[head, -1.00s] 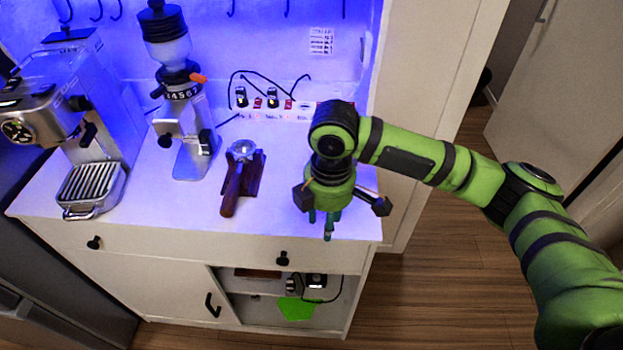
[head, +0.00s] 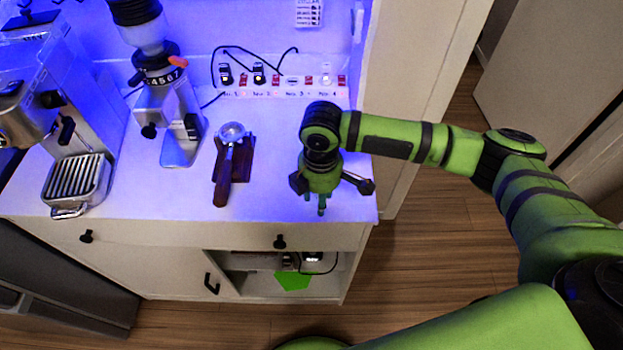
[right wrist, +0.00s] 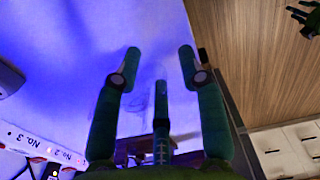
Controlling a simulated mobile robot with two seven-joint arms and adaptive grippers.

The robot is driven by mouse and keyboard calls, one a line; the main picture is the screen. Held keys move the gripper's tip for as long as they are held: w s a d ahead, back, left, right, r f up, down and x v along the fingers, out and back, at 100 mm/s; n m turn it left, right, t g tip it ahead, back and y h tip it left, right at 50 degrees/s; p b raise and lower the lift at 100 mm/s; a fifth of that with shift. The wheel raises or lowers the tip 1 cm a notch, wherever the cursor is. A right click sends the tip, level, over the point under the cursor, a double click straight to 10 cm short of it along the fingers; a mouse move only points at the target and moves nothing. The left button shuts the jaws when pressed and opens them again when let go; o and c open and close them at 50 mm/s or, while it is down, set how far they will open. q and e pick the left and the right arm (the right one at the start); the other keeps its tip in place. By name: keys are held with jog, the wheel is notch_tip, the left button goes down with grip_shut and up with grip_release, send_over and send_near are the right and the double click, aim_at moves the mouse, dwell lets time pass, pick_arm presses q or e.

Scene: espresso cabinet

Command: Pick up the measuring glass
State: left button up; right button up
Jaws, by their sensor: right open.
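My right gripper (head: 321,208) points down over the front right part of the white counter (head: 265,200). Its fingers are spread in the right wrist view (right wrist: 160,62), open, with no solid thing held between them. I cannot make out the measuring glass for certain in either view. Faint curved lines show between the fingers in the right wrist view, too unclear to name. The gripper and wrist hide part of the counter behind them.
A portafilter (head: 226,170) rests on a dark wooden stand left of the gripper. A grinder (head: 170,110) and an espresso machine (head: 80,130) stand farther left. Labelled sockets (head: 290,88) line the back. The counter's right edge is close to the gripper, with floor (head: 430,240) beyond.

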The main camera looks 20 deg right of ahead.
jog(key=c, duration=0.3)
grip_shut()
jog(key=shift+r, duration=0.15)
jog(key=shift+r+b, duration=0.4)
jog(key=shift+r, duration=0.2)
jog(key=r, duration=0.2)
jog(key=b, duration=0.1)
jog(key=shift+s+r, duration=0.25)
jog(key=shift+r, duration=0.15)
pick_arm(q)
jog(key=shift+w+f+b, duration=0.15)
jog(key=shift+f+b, duration=0.25)
jog(key=shift+f, duration=0.45)
jog(key=shift+w+f+b, duration=0.1)
jog(key=shift+f+b, duration=0.3)
jog(key=shift+f, duration=0.4)
pick_arm(e)
jog(key=s+d+r, duration=0.1)
jog(key=s+r, duration=0.6)
jog(key=s, duration=0.4)
jog(key=shift+d, duration=0.3)
